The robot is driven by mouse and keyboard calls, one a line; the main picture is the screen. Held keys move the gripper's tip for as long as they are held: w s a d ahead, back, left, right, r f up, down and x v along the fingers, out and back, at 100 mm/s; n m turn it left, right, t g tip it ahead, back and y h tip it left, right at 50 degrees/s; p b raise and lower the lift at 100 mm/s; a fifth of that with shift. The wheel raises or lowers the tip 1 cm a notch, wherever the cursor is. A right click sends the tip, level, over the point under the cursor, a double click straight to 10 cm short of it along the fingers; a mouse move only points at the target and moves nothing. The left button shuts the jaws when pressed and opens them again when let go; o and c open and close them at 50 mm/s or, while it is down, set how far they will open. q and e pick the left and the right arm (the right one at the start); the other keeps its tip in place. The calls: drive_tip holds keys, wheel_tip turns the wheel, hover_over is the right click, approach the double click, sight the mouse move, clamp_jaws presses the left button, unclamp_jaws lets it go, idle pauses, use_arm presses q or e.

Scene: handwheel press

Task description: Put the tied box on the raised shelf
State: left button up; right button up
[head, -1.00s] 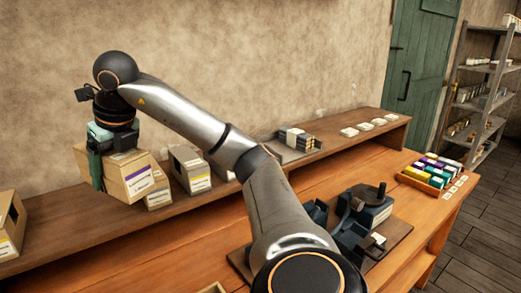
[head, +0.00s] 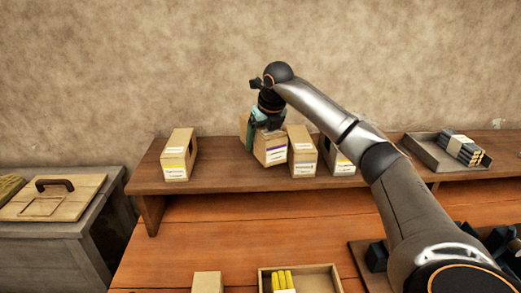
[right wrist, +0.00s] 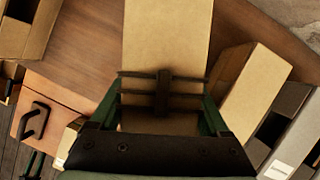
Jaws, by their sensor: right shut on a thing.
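The tied box (head: 270,150) is a tan carton with a purple-striped white label. My right gripper (head: 268,124) comes down on it from above and is shut on it. In the right wrist view the box (right wrist: 167,35) lies between the green fingers, with dark bands across it. It hangs at or just above the raised shelf (head: 225,172), slightly tilted; I cannot tell whether its bottom touches. My left gripper is not in view.
A labelled carton (head: 302,155) stands close right of the held box, with another carton (head: 340,162) beyond. A yellow-labelled carton (head: 178,158) stands left, with bare shelf between. A grey tray (head: 425,150) lies farther right. A wooden tray (head: 326,271) sits on the bench below.

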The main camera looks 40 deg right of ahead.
drive_tip(key=shift+w+d+f, duration=0.2)
drive_tip(key=shift+w+f, duration=0.2)
drive_tip(key=shift+f, duration=0.15)
drive_tip(key=shift+w+d+f, duration=0.2)
drive_tip(key=shift+w+f, duration=0.15)
drive_tip(key=shift+f, duration=1.55)
drive_tip(key=o, duration=1.3)
drive_tip(key=shift+f, duration=0.15)
drive_tip(key=v, duration=1.2)
